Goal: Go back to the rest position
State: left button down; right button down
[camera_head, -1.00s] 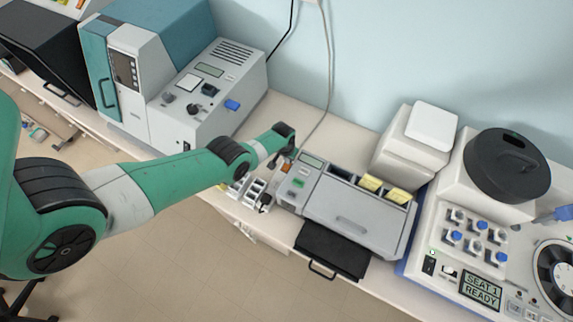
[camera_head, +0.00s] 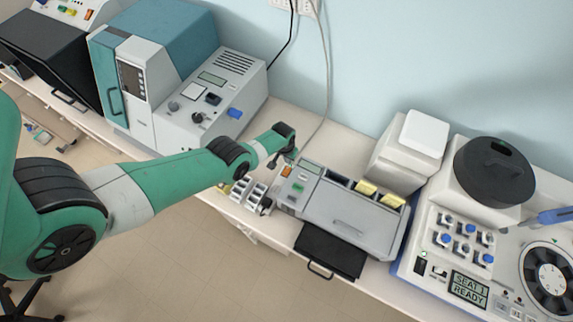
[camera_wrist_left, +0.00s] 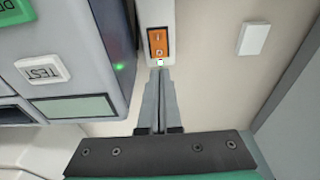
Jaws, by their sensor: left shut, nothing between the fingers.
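My left arm reaches in from the left over the bench in the camera_head view, with its left gripper (camera_head: 273,161) just behind the left end of a grey slide machine (camera_head: 352,215). In the left wrist view, the left gripper (camera_wrist_left: 160,74) has its two fingers together with nothing between them. The fingertips point at a small orange rocker switch (camera_wrist_left: 158,42) on a light housing, close to its lower edge in the picture. I cannot tell whether they touch it. My right gripper is not in view.
A teal and grey machine (camera_head: 190,85) stands behind the arm. A staining unit (camera_head: 440,225) with blue-capped bottles and a display reading "SEAT 1 READY" stands at the right. A black tray (camera_head: 330,250) juts over the bench's front edge. A cable (camera_head: 326,95) hangs behind.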

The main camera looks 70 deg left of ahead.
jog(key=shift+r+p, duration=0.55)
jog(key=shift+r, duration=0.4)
